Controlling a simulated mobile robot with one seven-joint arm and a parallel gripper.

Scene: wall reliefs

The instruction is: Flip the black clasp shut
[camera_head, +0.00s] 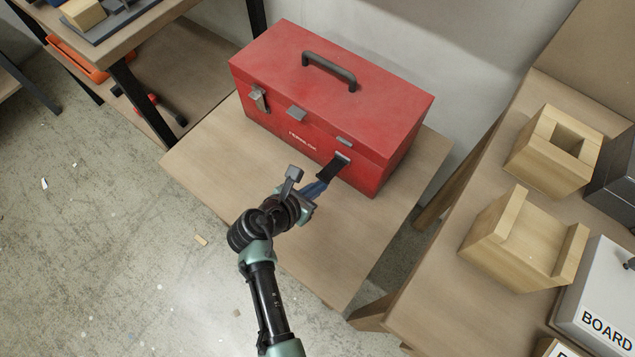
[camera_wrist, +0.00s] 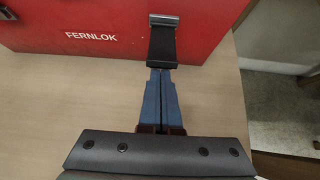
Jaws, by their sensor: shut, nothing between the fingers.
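The red toolbox (camera_head: 310,110) stands closed on a wooden table. The black clasp (camera_head: 331,169) is at the right of its front face, with a grey metal piece at its upper end. In the wrist view the clasp (camera_wrist: 162,47) runs from that metal piece down toward my fingers. My gripper (camera_head: 322,184) is shut and empty, with its blue fingertips at the clasp's lower end. The fingertips also show in the wrist view (camera_wrist: 160,71). I cannot tell whether they touch the clasp or how far it stands out from the box.
A silver latch (camera_head: 258,99) is at the front left of the toolbox, and a grey handle (camera_head: 329,70) is on its lid. The wooden table (camera_head: 215,140) is bare in front of the box. A bench with wooden blocks (camera_head: 525,240) stands at the right.

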